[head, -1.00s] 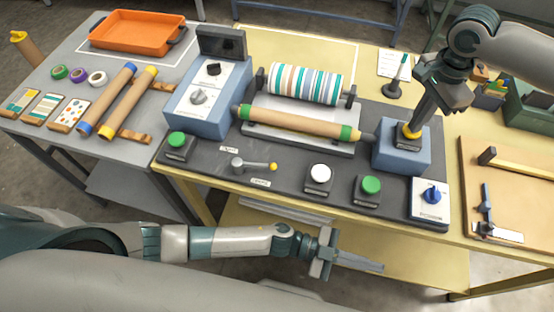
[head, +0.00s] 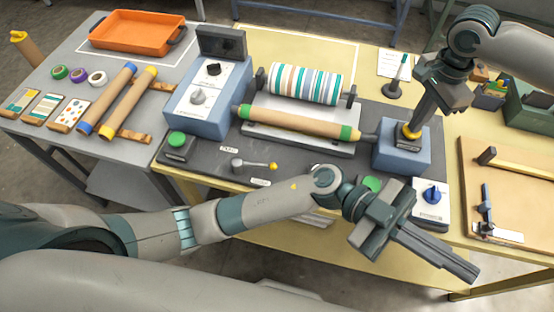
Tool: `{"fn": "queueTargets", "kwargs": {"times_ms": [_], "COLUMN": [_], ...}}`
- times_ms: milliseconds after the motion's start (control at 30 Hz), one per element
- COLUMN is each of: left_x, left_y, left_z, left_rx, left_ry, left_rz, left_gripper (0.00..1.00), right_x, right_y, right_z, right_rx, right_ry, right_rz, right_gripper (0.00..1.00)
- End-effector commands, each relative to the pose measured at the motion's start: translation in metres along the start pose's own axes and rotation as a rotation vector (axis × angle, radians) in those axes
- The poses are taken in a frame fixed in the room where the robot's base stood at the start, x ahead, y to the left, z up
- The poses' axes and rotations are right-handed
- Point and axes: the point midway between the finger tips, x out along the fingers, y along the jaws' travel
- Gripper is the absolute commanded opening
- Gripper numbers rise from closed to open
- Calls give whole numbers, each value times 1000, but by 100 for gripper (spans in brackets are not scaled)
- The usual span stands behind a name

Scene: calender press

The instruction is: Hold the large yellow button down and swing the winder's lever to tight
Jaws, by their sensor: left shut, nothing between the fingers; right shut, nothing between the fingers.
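The large yellow button (head: 412,133) sits on top of a blue box (head: 387,155) at the right end of the press. My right gripper (head: 410,124) is shut and empty, pointing down with its tips on the yellow button, hiding part of it. The lever (head: 252,165) lies on the dark panel, with a silver hub at its left and a yellow knob (head: 273,167) pointing right. Small white labels lie behind and in front of it, too small to read surely. My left gripper (head: 468,272) is shut and empty, in front of the table's right part, well away from the lever.
A green button (head: 177,138) stands left of the lever. Another green button (head: 373,184) is partly hidden by my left arm. A blue knob (head: 432,194) is at right. The winder's cardboard roll (head: 297,121) and striped roll (head: 306,84) lie behind the lever.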

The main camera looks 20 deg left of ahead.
Motion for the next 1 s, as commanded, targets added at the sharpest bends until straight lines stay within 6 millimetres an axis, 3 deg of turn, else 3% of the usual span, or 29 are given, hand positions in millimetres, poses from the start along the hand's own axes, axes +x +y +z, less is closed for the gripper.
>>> {"fn": "queueTargets", "kwargs": {"times_ms": [33,267,567,767,1000], "left_x": [-8,-51,-139,-210,-300], "left_y": [5,30,44,41,28], "left_z": [4,20,30,23,-7], "left_rx": [23,115,195,220,218], "left_ry": [-41,-242,-539,-750,-1015], "left_rz": [48,287,575,741,904], "left_gripper": [0,0,0,0,0], "right_x": [8,7,8,8,8], "right_y": [4,4,4,4,4], "right_z": [3,3,3,3,3], "right_rx": [-4,-4,-3,-3,-3], "right_ry": [-6,-6,-6,-6,-5], "right_rz": [15,15,14,14,14], "right_gripper": [0,0,0,0,0]}}
